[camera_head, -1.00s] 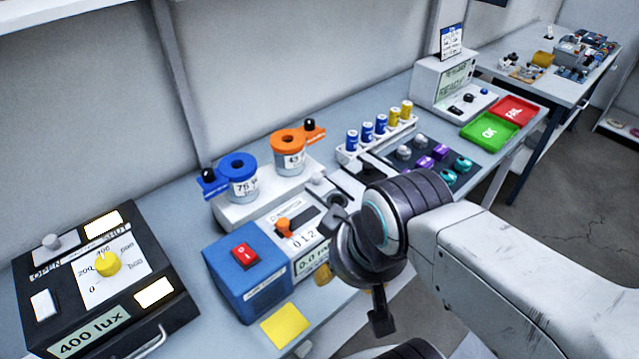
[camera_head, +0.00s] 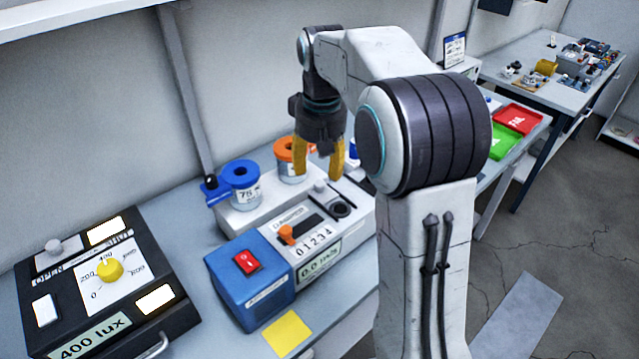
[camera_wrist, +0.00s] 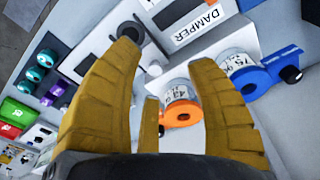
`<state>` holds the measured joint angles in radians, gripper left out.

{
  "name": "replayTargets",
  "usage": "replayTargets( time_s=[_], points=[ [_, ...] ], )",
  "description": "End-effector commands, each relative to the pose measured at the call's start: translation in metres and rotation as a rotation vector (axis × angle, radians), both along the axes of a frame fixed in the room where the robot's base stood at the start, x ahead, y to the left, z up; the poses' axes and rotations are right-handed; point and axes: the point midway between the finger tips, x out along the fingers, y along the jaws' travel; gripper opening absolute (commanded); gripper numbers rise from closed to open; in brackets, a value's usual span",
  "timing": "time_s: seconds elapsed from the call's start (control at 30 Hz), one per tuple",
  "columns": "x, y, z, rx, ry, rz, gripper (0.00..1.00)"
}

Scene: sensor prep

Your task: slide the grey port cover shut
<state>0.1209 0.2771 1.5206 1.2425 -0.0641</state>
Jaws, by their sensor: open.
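The grey port cover (camera_head: 54,247), with a grey knob on it, is on the black lux box (camera_head: 130,268) at the left of the head view. It is at the OPEN end of the label strip. The lit port (camera_head: 106,231) beside it, by the SHUT end, is uncovered. My gripper (camera_head: 319,170) is open and empty, fingers pointing down above the back of the damper unit, well right of the cover. Its yellow fingers also show in the wrist view (camera_wrist: 170,75), where the cover is not seen.
Between gripper and black box stand the blue-lidded pot (camera_head: 239,182), orange-lidded pot (camera_head: 288,158), damper unit (camera_head: 312,232) and blue box with red switch (camera_head: 247,275). A yellow note (camera_head: 286,333) lies in front. Green (camera_head: 492,138) and red (camera_head: 515,118) trays are at right.

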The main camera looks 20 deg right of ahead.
Motion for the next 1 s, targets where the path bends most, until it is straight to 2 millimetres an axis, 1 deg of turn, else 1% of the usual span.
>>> replayTargets(
  time_s=[0.03, 0.1, 0.2, 0.33, 0.5, 0.67, 1.0],
  points=[
    [0.015, -0.006, -0.009, 0.002, 0.019, -0.005, 0.5],
    [0.03, -0.012, -0.018, 0.004, 0.039, -0.009, 0.5],
    [0.047, -0.019, -0.031, 0.008, 0.063, -0.014, 0.5],
    [0.062, -0.026, -0.044, 0.011, 0.083, -0.019, 0.5],
    [0.071, -0.031, -0.054, 0.013, 0.098, -0.022, 0.5],
    [0.073, -0.032, -0.068, 0.014, 0.103, -0.022, 0.5],
    [0.072, -0.032, -0.109, 0.014, 0.104, -0.022, 0.5]
  ],
)
